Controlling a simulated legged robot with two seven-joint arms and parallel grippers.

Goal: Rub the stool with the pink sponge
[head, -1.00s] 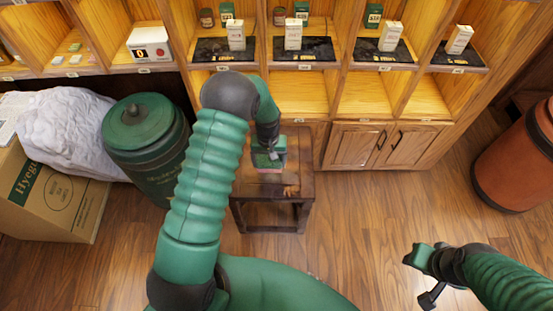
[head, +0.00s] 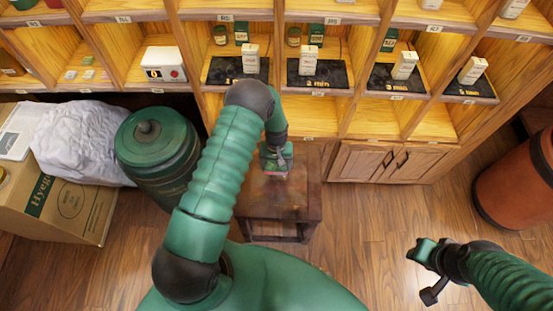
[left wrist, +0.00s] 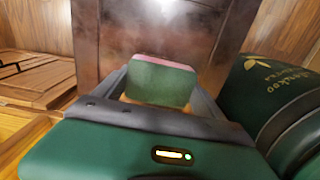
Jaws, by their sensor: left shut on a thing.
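The stool (head: 295,202) is dark brown wood and stands in front of the shelf. Its top also fills the middle of the left wrist view (left wrist: 200,32). My left gripper (head: 275,165) is over the far left part of the stool top. It is shut on the pink sponge (left wrist: 158,82), which has a green face and a pink edge. The sponge is at or close to the stool top; I cannot tell whether it touches. In the head view the gripper mostly hides it. My right gripper (head: 425,270) is open and empty, over the floor at the right.
A green canister (head: 155,150) stands left of the stool, beside a cardboard box (head: 55,205) and a white cloth bundle (head: 75,140). A shelf with cabinet doors (head: 385,162) stands behind. An orange-brown barrel (head: 515,180) is at right. The floor (head: 375,230) right of the stool is clear.

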